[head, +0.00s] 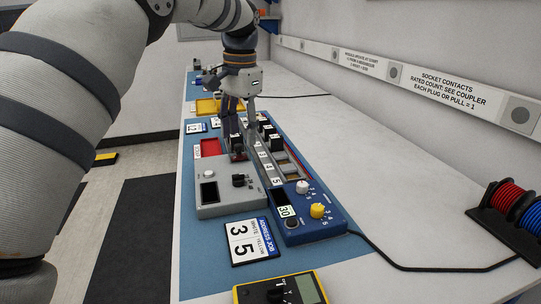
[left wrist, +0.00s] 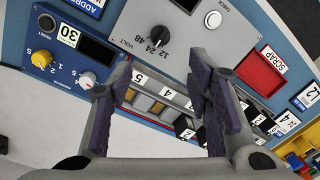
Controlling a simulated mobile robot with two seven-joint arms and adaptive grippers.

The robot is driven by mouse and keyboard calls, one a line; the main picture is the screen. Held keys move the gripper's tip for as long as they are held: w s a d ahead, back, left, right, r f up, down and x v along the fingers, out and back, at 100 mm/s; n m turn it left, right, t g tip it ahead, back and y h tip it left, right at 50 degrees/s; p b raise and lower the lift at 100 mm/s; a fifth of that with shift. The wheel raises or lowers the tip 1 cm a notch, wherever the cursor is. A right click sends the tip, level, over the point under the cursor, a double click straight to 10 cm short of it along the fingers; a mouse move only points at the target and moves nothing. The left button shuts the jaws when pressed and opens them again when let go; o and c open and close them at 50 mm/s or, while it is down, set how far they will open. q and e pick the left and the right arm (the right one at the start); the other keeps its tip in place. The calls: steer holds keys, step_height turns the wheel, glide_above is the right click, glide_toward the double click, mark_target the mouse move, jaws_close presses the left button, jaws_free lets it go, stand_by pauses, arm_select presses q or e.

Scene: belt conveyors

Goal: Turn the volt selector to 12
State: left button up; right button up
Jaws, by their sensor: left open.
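The volt selector is a small black knob (head: 238,180) on a grey box (head: 222,205). It also shows in the left wrist view (left wrist: 158,37), with the marks 12, 24 and 48 beside it. I cannot tell which mark it points to. My left gripper (head: 243,143) is open and points down, beyond the knob in the head view and apart from it. In the left wrist view the open fingers (left wrist: 160,78) have nothing between them that they touch; the knob lies beyond the tips. My right gripper is not in view.
A red scrap tray (left wrist: 262,72) and a rack of black parts lie near the gripper. A yellow meter (head: 283,290) is at the front.

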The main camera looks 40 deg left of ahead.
mark_target(238, 175)
arm_select(q)
steer(key=f, duration=0.7)
steer(key=a+f, duration=0.1)
steer(key=f, duration=0.3)
steer(key=shift+s+f, duration=0.15)
steer(key=shift+s, duration=0.25)
jaws_close()
